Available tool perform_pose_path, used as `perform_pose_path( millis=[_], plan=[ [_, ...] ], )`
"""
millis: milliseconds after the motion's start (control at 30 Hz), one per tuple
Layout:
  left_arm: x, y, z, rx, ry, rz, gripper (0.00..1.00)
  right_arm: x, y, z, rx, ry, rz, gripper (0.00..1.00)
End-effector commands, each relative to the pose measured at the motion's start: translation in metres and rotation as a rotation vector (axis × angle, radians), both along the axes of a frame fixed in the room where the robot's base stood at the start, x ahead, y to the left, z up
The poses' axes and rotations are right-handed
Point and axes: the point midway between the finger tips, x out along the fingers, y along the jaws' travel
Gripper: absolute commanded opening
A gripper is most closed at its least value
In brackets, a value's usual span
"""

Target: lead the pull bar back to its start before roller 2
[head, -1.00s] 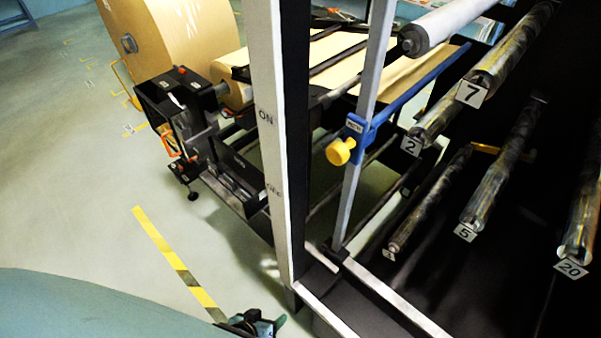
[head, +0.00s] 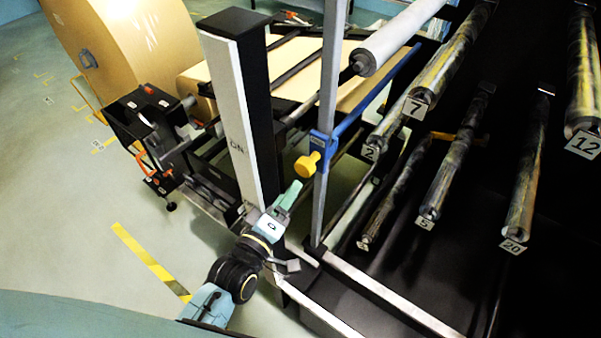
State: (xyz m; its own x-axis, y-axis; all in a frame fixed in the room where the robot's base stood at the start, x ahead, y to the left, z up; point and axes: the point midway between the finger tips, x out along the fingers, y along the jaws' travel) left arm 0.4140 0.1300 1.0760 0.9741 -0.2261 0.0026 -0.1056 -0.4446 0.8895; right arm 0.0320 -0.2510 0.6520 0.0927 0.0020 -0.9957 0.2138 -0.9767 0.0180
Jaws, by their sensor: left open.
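The pull bar (head: 372,97) is a long blue bar running toward the back right, beside roller 2 (head: 388,130). Its blue bracket (head: 322,146) sits at a grey upright post, with a yellow knob (head: 307,165) on its near side. Roller 2 carries a white tag "2" at its near end. My left gripper (head: 290,195) is just below and left of the yellow knob, pointing up toward it. It is open, holds nothing and appears apart from the knob. My right gripper is out of view.
A white and black frame post (head: 230,100) stands close to my left arm. A kraft roll (head: 130,40) and brown web lie behind at the left. Rollers tagged 7 (head: 440,80), 5 (head: 455,160), 20 (head: 525,180) and 12 (head: 584,80) fill the right.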

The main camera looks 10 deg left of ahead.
Motion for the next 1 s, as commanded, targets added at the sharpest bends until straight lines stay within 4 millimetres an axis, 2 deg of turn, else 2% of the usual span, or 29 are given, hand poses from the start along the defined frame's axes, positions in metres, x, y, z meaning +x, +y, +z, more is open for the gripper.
perform_pose_path(
  millis=[100, 600, 800, 1000],
  plan=[
    [0.019, -0.004, -0.002, -0.001, -0.003, 0.0, 0.63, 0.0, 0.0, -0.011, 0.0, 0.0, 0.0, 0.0],
    [0.088, -0.02, -0.003, 0.001, 0.001, 0.0, 0.63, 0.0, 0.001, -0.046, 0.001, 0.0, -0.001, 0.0],
    [0.102, -0.023, -0.002, 0.001, 0.002, 0.001, 0.63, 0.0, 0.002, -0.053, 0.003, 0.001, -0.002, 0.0],
    [0.106, -0.024, -0.001, 0.003, 0.003, 0.0, 0.63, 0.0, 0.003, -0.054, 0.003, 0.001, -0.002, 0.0]
  ],
)
